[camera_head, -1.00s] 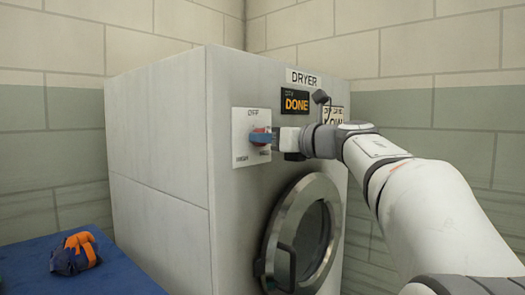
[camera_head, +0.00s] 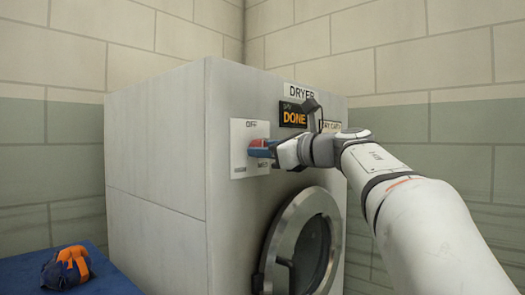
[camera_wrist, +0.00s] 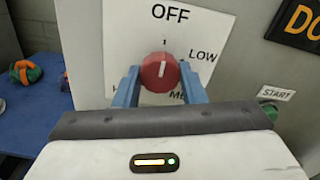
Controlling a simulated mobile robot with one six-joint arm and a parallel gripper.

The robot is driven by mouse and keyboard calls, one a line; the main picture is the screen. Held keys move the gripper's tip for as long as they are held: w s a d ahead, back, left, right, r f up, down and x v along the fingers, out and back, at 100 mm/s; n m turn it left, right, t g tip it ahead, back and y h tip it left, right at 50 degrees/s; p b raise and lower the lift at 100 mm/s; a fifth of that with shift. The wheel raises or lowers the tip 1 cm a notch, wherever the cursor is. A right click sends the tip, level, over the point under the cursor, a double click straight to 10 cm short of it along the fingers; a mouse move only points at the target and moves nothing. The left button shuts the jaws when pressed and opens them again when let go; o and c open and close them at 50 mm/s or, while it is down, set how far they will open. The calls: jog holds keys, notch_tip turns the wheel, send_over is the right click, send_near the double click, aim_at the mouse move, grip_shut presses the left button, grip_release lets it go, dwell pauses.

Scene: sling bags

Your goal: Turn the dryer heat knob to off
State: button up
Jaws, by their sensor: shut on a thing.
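The dryer heat knob is a round red knob (camera_wrist: 160,72) with a pale pointer line, on a white dial plate (camera_wrist: 200,30) marked OFF at the top and LOW to the right. The lower labels are partly hidden by my gripper. The pointer line stands nearly upright, toward OFF. My gripper (camera_wrist: 158,78) has its two blue fingers on the left and right sides of the knob, shut on it. In the head view the knob is mostly hidden by my gripper (camera_head: 262,149), which reaches the dial plate (camera_head: 243,135) from the right.
The dryer (camera_head: 155,150) has a DONE display (camera_head: 291,115) above and right of the dial and a round door (camera_head: 285,245) below. A green START button (camera_wrist: 269,107) is right of the knob. A blue table (camera_head: 105,282) at left holds a blue-and-orange bag (camera_head: 66,268).

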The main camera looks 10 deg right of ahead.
jog(key=o, duration=1)
jog(key=shift+s, duration=0.15)
jog(key=p+v, duration=0.1)
jog(key=v, duration=0.6)
jog(key=shift+s+d, duration=0.25)
